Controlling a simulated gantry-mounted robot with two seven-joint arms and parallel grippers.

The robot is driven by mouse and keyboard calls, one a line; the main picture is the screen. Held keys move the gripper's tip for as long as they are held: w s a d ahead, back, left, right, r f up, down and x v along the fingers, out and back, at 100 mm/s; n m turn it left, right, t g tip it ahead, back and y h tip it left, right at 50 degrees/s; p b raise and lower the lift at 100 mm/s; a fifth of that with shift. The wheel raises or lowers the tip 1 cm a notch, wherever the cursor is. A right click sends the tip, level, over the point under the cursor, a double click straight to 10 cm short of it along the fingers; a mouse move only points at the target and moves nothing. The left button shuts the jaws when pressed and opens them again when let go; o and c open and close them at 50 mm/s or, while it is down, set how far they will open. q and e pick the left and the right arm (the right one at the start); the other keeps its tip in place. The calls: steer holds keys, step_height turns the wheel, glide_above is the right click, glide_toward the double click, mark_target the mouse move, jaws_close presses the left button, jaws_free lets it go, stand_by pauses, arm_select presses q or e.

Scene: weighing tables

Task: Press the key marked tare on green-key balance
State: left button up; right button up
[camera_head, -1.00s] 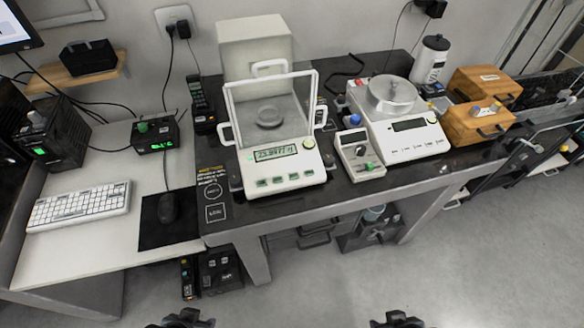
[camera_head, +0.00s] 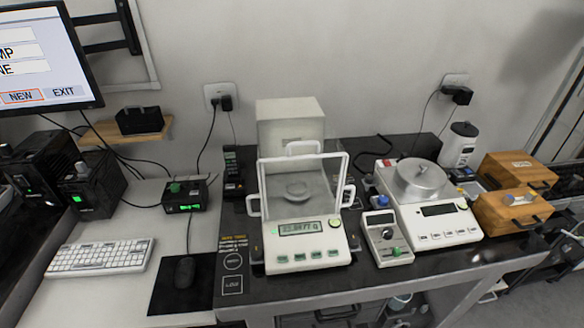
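The green-key balance (camera_head: 305,253) stands on the dark table in the middle of the head view. It is white, with a clear draft shield (camera_head: 302,185) around a round pan (camera_head: 297,190). Its lit display (camera_head: 310,228) shows digits too small to read surely. The key markings are too small to read, so I cannot tell which is tare. Neither of my grippers is in view.
A second balance (camera_head: 437,228) with a steel pan (camera_head: 420,178) and a small keyed device (camera_head: 387,240) stand to the right. Wooden boxes (camera_head: 512,205) are beyond. A keyboard (camera_head: 100,258) and mouse (camera_head: 185,271) lie left. The dark table (camera_head: 300,285) is bare along its front edge.

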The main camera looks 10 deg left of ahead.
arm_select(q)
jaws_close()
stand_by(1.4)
